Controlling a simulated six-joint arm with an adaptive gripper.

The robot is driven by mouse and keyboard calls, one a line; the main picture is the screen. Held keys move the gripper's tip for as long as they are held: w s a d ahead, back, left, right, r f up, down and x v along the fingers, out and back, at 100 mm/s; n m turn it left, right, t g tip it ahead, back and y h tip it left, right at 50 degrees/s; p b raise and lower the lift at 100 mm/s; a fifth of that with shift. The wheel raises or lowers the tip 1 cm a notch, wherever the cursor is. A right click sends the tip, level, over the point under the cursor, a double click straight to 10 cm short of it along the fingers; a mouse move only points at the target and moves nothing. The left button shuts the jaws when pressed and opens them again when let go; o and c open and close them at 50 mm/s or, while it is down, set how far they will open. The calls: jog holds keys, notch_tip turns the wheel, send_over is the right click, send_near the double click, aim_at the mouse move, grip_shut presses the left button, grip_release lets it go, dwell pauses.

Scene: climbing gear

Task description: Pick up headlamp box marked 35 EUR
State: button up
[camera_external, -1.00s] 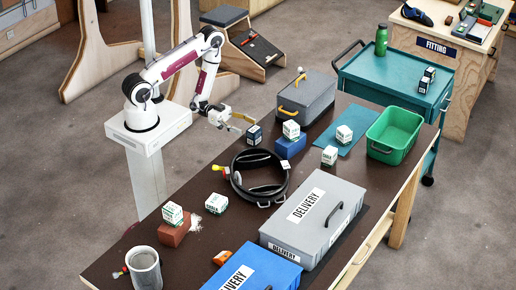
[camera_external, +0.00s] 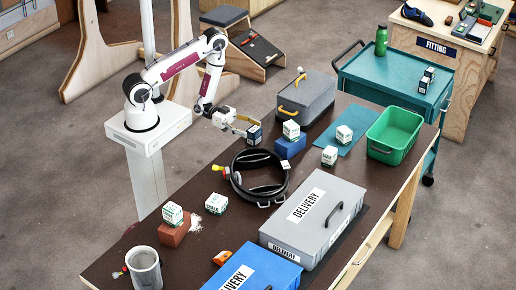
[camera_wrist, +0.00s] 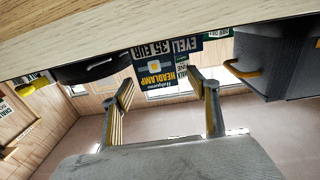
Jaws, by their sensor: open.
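A small dark navy box (camera_external: 254,136) stands on the brown table near its far left edge, left of the blue block. In the wrist view, which is upside down, the box (camera_wrist: 157,72) shows the words HEADLAMP and 35 EUR with a yellow picture. My gripper (camera_external: 246,126) is close beside it at the table's edge. In the wrist view my gripper (camera_wrist: 160,88) is open, with a finger on each side of the box's lower picture edge. I cannot tell whether a finger touches the box.
A white box (camera_external: 291,130) sits on a blue block (camera_external: 289,147) just right of the navy box. A grey case (camera_external: 305,97) with a yellow handle is behind. A black round tub (camera_external: 260,177) is in front. Other white boxes, a green bin (camera_external: 395,132) and DELIVERY cases share the table.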

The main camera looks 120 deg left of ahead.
aim_at(254, 136)
jog(key=shift+w+d, duration=0.15)
jog(key=shift+w, duration=1.45)
jog(key=shift+r, duration=0.1)
jog(key=c, duration=1.3)
